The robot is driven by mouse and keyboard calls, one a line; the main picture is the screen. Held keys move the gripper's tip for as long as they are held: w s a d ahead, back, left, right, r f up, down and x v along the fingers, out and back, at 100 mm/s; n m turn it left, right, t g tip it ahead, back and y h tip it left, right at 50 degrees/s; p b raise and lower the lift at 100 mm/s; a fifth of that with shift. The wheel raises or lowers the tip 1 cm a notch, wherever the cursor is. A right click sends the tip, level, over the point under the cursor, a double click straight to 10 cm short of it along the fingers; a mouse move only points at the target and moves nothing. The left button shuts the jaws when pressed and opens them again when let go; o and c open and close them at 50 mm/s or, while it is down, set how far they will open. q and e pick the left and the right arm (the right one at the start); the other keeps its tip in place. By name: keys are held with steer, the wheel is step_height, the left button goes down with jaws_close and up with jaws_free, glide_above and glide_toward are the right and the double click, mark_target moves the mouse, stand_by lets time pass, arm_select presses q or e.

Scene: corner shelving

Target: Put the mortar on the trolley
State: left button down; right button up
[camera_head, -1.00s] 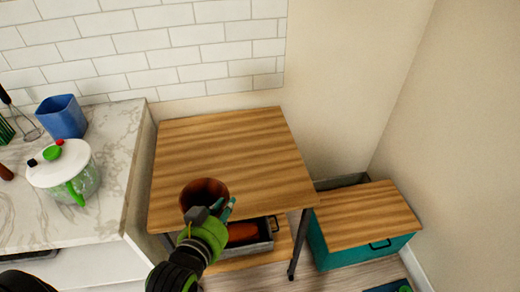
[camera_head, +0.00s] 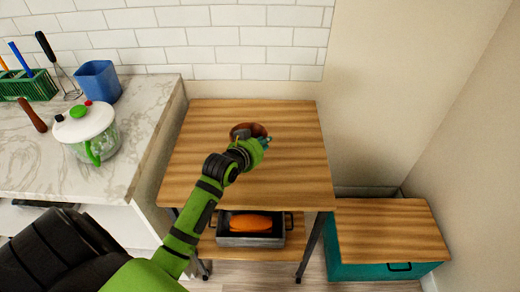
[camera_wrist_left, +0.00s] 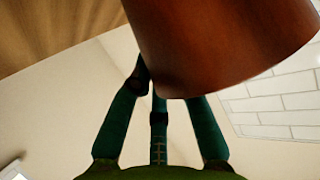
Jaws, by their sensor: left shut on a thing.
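The mortar (camera_head: 249,129) is a dark reddish-brown wooden cup, partly hidden behind my left gripper (camera_head: 256,141) in the head view. My left gripper is shut on the mortar. The mortar fills the upper part of the left wrist view (camera_wrist_left: 220,40), with the gripper's teal fingers against it. The trolley (camera_head: 200,170) has a wooden top and a lower shelf. The mortar is over the middle of the trolley top; I cannot tell whether it touches it. My right gripper is not in view.
A marble counter (camera_head: 40,160) on the left holds a white-lidded pot (camera_head: 84,123), a blue container (camera_head: 98,81) and a green utensil rack (camera_head: 28,86). A grey tray (camera_head: 250,240) with an orange item sits on the trolley's lower shelf. A teal wooden-topped box (camera_head: 390,232) stands right. The trolley top is otherwise bare.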

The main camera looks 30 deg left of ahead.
arm_select(q)
steer(key=shift+w+a+f, duration=0.65)
steer(key=shift+w+a, duration=0.1)
steer(key=shift+a, duration=0.1)
steer(key=shift+f, duration=1.95)
steer(key=shift+f, duration=0.1)
steer(key=c, duration=1.2)
jaws_free()
steer(key=shift+s, duration=0.1)
steer(key=shift+o, duration=0.2)
